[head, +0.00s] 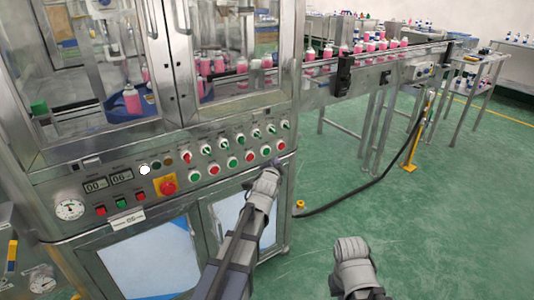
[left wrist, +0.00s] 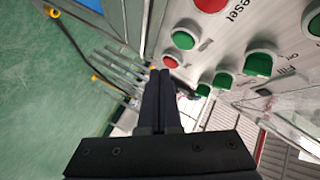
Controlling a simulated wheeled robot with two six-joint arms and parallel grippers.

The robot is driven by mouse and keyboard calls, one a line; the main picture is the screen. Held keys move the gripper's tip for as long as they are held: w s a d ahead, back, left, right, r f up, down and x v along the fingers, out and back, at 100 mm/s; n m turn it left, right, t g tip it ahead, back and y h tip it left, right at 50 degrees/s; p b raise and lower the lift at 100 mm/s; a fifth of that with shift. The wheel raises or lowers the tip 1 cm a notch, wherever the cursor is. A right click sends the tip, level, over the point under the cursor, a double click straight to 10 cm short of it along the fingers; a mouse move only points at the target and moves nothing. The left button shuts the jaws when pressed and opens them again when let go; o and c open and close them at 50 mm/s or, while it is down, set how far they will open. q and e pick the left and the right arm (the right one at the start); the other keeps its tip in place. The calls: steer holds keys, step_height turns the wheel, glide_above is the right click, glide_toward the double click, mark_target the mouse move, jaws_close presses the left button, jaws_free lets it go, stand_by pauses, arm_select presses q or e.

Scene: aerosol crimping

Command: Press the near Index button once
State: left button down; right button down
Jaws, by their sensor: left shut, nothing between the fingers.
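The control panel on the steel machine carries a lower row of round push buttons. At its right end are a red button (head: 280,145) and a green button (head: 265,150). Both also show in the left wrist view, the red one (left wrist: 171,62) by the fingertips and the green one (left wrist: 183,40) beyond it. Labels beside them are too small to read, so I cannot tell which is Index. My left gripper (head: 278,164) is shut and empty, just below the red button; contact cannot be told. My right gripper (head: 352,246) is low at right, its fingers unclear.
A red emergency stop on a yellow plate (head: 166,186) sits farther left. A conveyor with pink bottles (head: 370,47) runs off to the right. A black hose (head: 370,188) crosses the open green floor.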

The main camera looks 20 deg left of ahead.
arm_select(q)
steer(key=shift+w+a, duration=0.95)
steer(key=shift+a, duration=0.3)
steer(key=shift+w+a, duration=0.1)
steer(key=shift+w, duration=0.05)
stand_by(1.2)
steer(key=shift+w+a, duration=0.15)
steer(key=shift+a, duration=0.05)
steer(key=shift+w+a, duration=0.2)
steer(key=shift+a, duration=0.15)
stand_by(0.7)
steer(key=shift+d, duration=0.1)
stand_by(0.3)
steer(key=shift+s+d, duration=0.5)
steer(key=shift+d, duration=0.1)
steer(key=shift+s+d, duration=0.8)
steer(key=shift+d, duration=0.2)
steer(key=shift+s+d, duration=0.75)
steer(key=shift+d, duration=0.2)
